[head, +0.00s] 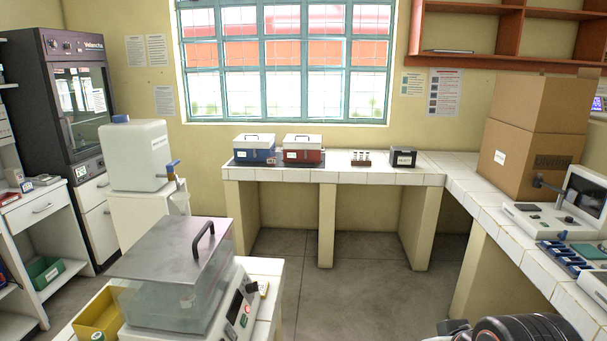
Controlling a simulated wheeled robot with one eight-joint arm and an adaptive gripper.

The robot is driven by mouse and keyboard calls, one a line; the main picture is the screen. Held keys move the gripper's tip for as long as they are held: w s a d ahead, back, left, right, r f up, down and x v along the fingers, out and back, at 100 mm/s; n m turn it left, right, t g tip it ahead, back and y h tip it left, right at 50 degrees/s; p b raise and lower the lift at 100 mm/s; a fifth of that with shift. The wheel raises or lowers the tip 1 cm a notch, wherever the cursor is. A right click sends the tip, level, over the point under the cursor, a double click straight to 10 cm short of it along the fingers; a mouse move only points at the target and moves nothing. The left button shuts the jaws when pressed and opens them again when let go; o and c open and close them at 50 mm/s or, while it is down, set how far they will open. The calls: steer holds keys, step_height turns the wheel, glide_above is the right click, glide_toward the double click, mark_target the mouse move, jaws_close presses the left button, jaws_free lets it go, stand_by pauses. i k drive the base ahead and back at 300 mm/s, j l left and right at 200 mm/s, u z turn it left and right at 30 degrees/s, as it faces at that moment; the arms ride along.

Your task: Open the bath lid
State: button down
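The water bath (180,305) stands on a small tiled table at the lower left. It has a white base with a control panel (244,310) on its right side. A black arched handle (203,240) stands up near the lid's right edge. My gripper cannot be made out in the head view. Only dark, rounded parts of what looks like my arm show at the bottom right edge, well to the right of the bath and apart from it.
A yellow tray (98,318) sits left of the bath. A white container with a tap (138,155) stands behind it. The back bench (340,174) holds a blue box (254,150) and a red box (303,150). Open floor (335,275) lies right of the bath table.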

mark_target(176, 250)
steer(key=u, duration=1.25)
